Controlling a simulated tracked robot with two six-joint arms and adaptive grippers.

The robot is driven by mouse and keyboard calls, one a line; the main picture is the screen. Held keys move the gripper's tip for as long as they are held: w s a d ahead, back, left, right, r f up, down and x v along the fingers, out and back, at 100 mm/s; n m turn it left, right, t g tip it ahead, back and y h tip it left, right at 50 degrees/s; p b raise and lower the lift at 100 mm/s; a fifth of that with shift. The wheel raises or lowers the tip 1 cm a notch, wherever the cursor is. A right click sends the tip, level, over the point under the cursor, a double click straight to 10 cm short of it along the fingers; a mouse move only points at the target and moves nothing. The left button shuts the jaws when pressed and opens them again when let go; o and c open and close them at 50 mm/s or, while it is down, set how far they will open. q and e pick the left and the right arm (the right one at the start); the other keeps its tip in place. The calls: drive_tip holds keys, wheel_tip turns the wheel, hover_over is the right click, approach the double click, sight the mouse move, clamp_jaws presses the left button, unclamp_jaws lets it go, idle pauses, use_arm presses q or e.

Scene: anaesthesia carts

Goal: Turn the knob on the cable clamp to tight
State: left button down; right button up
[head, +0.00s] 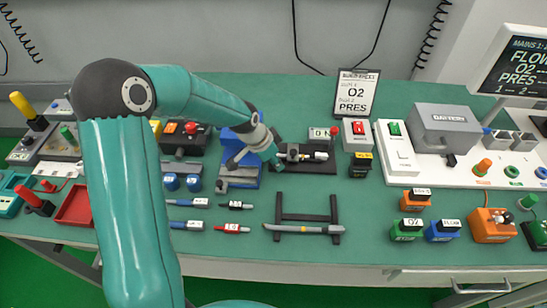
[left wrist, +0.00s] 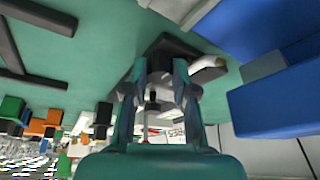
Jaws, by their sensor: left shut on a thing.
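The cable clamp appears to be the black base (head: 318,167) with a grey and white body (head: 303,153) on the bench, mid-picture in the head view. My left gripper (head: 277,164) is at its left end, with my teal arm reaching in from the left. In the left wrist view the fingers (left wrist: 158,88) are closed around a small dark part, which looks like the clamp's knob; it is mostly hidden by the fingers. The dark base (left wrist: 170,46) and a white part (left wrist: 206,66) show just beyond them. I cannot read the knob's setting. My right gripper is not in view.
A blue fixture (head: 240,176) stands close to the left of the gripper and also shows in the left wrist view (left wrist: 285,105). A black stand (head: 307,217) holds a grey bar in front. A sign (head: 356,95) stands behind.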

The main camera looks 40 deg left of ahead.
use_arm(q)
drive_tip(key=c, duration=0.9)
unclamp_jaws()
drive_tip(key=shift+c, duration=0.2)
drive_tip(key=v, duration=1.2)
drive_tip(key=shift+s+f, duration=0.1)
drive_tip(key=shift+f, duration=0.05)
